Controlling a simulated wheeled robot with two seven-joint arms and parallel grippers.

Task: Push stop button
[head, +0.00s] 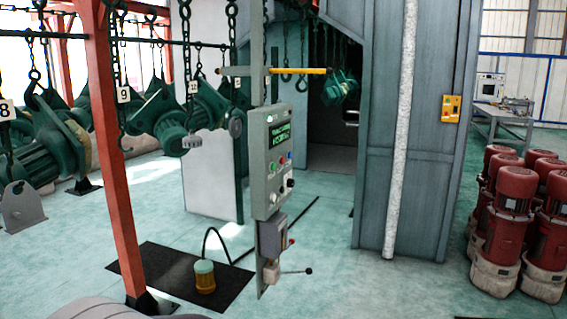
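A grey control panel (259,165) hangs upright near the middle of the head view. It has a dark screen with green text (280,134). Below the screen is a small red button (281,160) with a green one beside it, and lower down are pale and dark knobs. A yellow box (451,108) with a small red part is on the grey wall at right. I cannot read which button is marked stop. Neither of my grippers is in view.
A smaller grey box (272,236) and a lever (296,271) sit below the panel. A red post (112,150) stands at left, before green hoists (40,150). Red motors (505,215) stand at right. The floor right of the panel is clear.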

